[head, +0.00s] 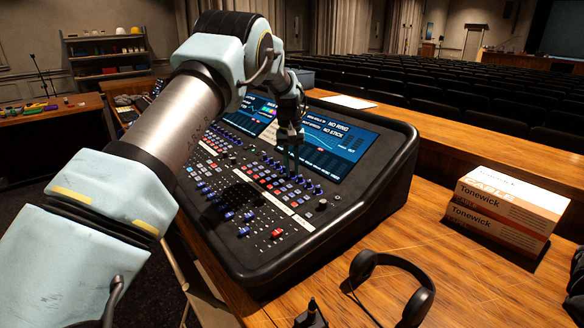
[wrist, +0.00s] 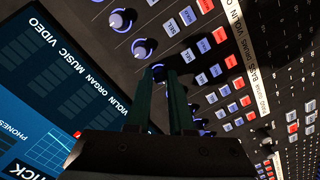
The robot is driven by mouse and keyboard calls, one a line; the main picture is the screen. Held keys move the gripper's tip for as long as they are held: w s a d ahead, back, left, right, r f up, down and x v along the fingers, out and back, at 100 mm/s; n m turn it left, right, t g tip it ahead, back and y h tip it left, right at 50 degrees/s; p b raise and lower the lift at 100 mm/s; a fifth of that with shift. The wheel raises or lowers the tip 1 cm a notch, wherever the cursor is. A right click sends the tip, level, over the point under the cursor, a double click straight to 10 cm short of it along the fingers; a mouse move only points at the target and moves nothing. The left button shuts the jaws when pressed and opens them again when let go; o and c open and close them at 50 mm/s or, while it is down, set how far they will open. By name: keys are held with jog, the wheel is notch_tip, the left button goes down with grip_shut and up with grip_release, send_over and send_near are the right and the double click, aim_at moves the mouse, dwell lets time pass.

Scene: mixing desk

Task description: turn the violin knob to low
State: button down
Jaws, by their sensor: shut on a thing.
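The mixing desk (head: 395,175) stands on the wooden table, its sloped panel full of knobs, buttons and faders. In the head view my gripper (head: 293,172) points down at the knob row just below the screens. In the wrist view my gripper (wrist: 165,80) has its two dark green fingers closed around a blue-ringed knob (wrist: 158,69), mostly hidden by them. This knob's row seems to run toward the word VIOLIN on the white label strip (wrist: 241,48). Its pointer is too hidden to read.
Neighbouring knobs (wrist: 143,48) stand close along the same line. Screens (head: 334,143) sit behind the knob row. Tonewick boxes (head: 507,208) and headphones (head: 395,262) lie on the table to the right. Rows of dark seats fill the background.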

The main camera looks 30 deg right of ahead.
jog(key=n, duration=0.4)
jog(key=shift+n, duration=0.3)
jog(key=shift+w+n+p, duration=0.1)
jog(key=shift+n+p, duration=0.2)
jog(key=shift+n, duration=1.9)
jog(key=c, duration=0.8)
grip_release()
notch_tip(320, 180, up, 11)
jog(key=a+b, duration=0.1)
jog(key=b, duration=0.2)
jog(key=shift+w, duration=0.25)
jog(key=shift+f, duration=0.1)
